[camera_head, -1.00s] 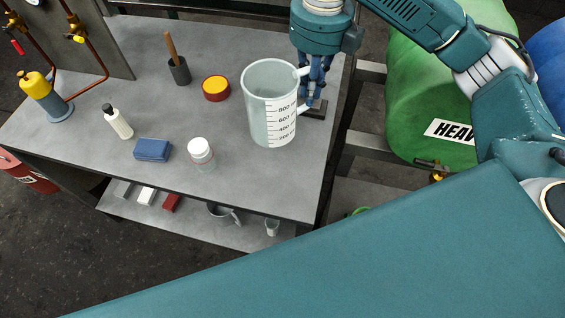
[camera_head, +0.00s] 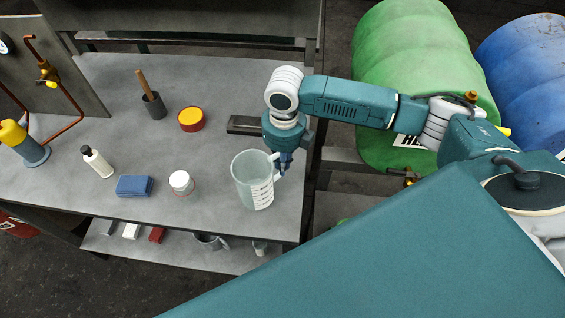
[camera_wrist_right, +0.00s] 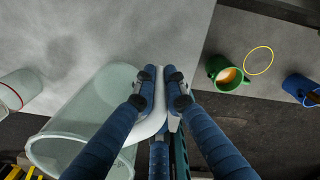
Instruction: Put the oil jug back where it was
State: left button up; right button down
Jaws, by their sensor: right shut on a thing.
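The oil jug (camera_head: 247,182) is a clear measuring jug with white graduations, near the right front of the grey bench (camera_head: 225,85). My right gripper (camera_head: 284,168) is at its right side, shut on its handle. In the right wrist view, the fingertips (camera_wrist_right: 160,75) pinch the pale handle, and the jug's open rim (camera_wrist_right: 85,148) lies to the left. The jug looks upright and empty; I cannot tell whether its base touches the bench. A thin yellow ring (camera_wrist_right: 258,60) marks a grey surface beyond the bench edge, beside a green mug (camera_wrist_right: 225,74). My left gripper is not visible.
A white jar (camera_head: 181,183), blue block (camera_head: 134,186), white bottle (camera_head: 97,161), red-yellow tin (camera_head: 191,119) and dark pot (camera_head: 153,105) stand left of the jug. A dark bar (camera_head: 245,125) lies behind it. A blue mug (camera_wrist_right: 300,88) is near the ring.

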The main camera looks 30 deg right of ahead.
jog(key=shift+f, duration=0.45)
jog(key=shift+f, duration=0.1)
jog(key=c, duration=1.8)
grip_release()
notch_tip(320, 180, up, 11)
jog(key=b, duration=0.3)
jog(key=shift+d, duration=0.1)
jog(key=shift+r, duration=0.65)
